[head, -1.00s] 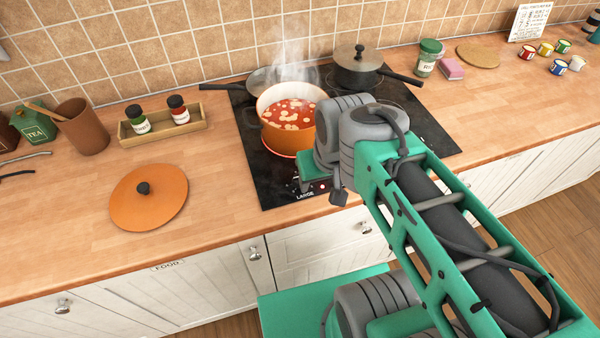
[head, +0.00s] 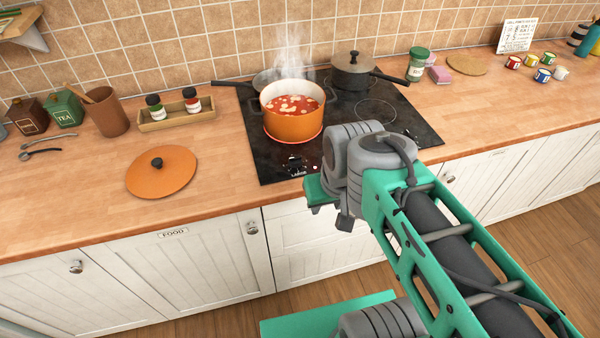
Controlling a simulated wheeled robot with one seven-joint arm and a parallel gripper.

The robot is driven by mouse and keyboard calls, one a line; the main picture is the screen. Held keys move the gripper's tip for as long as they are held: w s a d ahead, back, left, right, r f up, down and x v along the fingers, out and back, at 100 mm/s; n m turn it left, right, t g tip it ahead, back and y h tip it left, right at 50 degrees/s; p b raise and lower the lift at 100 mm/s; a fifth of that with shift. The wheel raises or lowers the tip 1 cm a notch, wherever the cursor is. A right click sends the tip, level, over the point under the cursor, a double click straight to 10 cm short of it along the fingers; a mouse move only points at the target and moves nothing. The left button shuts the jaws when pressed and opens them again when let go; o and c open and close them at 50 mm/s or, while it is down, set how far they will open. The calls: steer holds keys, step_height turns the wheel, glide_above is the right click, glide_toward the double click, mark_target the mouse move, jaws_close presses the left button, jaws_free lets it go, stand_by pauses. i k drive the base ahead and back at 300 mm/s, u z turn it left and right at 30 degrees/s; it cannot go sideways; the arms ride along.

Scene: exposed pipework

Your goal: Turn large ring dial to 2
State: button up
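A dark dial (head: 293,163) sits at the front of the black cooktop (head: 268,172), just above a white label that seems to read LARGE. The dial is too small to read its setting. A ring under the orange pot (head: 293,130) glows red. My gripper (head: 318,194) is at the cooktop's front edge, to the right of and nearer than the dial, and apart from it. Its fingers are hidden or too small to make out, so I cannot tell whether it is open. Part of the cooktop front is hidden behind my wrist.
The orange pot holds steaming red soup. A dark lidded pan (head: 352,75) stands behind it to the right. An orange lid (head: 161,173) lies on the wooden counter (head: 215,165) to the left. A spice rack (head: 178,119) stands near the wall.

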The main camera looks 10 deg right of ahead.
mark_target(295, 160)
steer(key=u, duration=3.15)
steer(key=k, duration=0.9)
steer(key=z, duration=0.95)
steer(key=i, duration=1)
